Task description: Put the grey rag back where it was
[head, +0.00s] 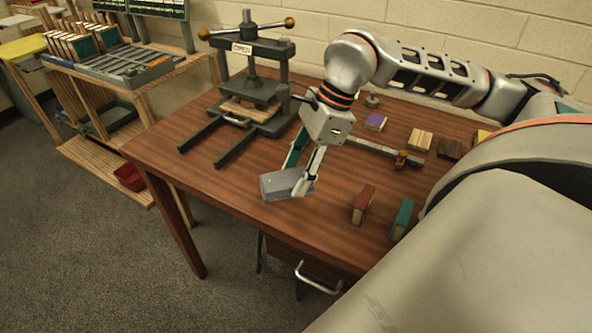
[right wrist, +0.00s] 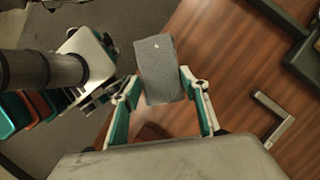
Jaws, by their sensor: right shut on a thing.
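The grey rag (head: 280,186) looks like a thick, folded grey block. My right gripper (head: 297,175) is shut on it, with its fingers pointing down. The rag shows near the table's front edge in the head view; I cannot tell whether it touches the table. In the right wrist view the rag (right wrist: 158,66) sticks out between the two fingertips (right wrist: 159,84), across the line between table and floor.
The wooden table (head: 235,183) carries a dark green press (head: 262,88) at the back left. A red block (head: 363,204) and a teal block (head: 402,220) stand right of the rag. A metal bar (head: 370,151) lies behind. Bare tabletop lies left of the rag.

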